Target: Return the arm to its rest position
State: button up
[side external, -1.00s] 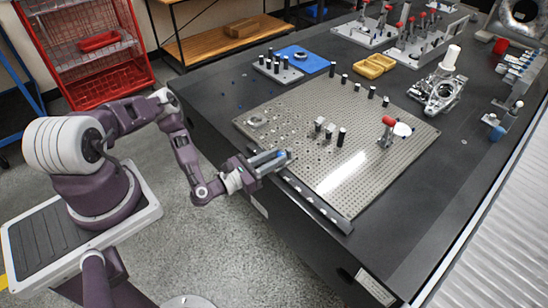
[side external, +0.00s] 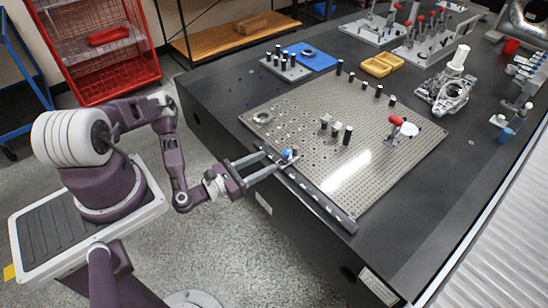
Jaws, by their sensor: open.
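My gripper (side external: 277,157) is open at the near left edge of the perforated grey plate (side external: 385,172). Its two long grey fingers are spread apart and point right toward the plate. A small blue round thing (side external: 287,154) sits at the plate's edge, close to the fingertips. I cannot tell whether a finger touches it. My arm reaches out low from its base at the left, with the wrist over the gap between base and table.
The dark table (side external: 210,95) carries short black-topped posts (side external: 347,135), a red-topped clamp (side external: 394,128), yellow trays (side external: 383,64), a blue mat (side external: 318,60) and a metal casting (side external: 442,92). A red wire cart (side external: 115,75) stands behind my arm. Open floor lies below the wrist.

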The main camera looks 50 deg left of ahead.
jog(key=shift+s, duration=0.35)
